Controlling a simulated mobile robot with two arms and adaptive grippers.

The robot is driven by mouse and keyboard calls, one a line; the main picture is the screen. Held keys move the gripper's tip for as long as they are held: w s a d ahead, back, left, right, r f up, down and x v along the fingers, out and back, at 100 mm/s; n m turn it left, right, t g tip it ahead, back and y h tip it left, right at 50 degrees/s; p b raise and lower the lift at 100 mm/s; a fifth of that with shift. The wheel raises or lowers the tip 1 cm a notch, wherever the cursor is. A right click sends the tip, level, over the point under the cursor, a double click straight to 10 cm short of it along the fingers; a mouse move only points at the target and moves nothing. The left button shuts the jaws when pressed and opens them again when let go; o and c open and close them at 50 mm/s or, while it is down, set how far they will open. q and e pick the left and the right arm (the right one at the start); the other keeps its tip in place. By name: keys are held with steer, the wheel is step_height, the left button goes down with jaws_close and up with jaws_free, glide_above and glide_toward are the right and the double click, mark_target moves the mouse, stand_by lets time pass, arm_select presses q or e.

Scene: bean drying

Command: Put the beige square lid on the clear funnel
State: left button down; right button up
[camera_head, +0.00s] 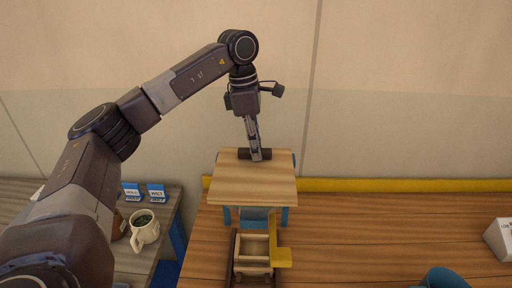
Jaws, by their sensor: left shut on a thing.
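The beige square lid (252,184) is a flat wood-grained board in the middle of the head view. A dark bar (243,154) lies along its far edge. My left gripper (256,155) points down and is shut on this bar. The board is level above a frame with blue legs (285,216); whether it rests on the frame or is just above it, I cannot tell. A bluish translucent piece (255,214), perhaps part of the clear funnel, shows under the near edge. The rest of it is hidden by the board. My right gripper is not in view.
A wooden box (253,262) with a yellow part (281,257) stands below the frame. At the left are a mug (144,230) and two blue-and-white cards (156,193). A blue round object (443,279) and a white block (500,238) are at the right. The table between is clear.

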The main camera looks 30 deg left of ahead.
arm_select(q)
steer(key=c, duration=1.8)
jaws_free()
steer(key=shift+o, duration=0.2)
step_height(320, 180, up, 12)
steer(key=a, duration=0.1)
steer(key=shift+s+a, duration=0.3)
steer(key=shift+s, duration=0.15)
steer(key=shift+f, duration=0.15)
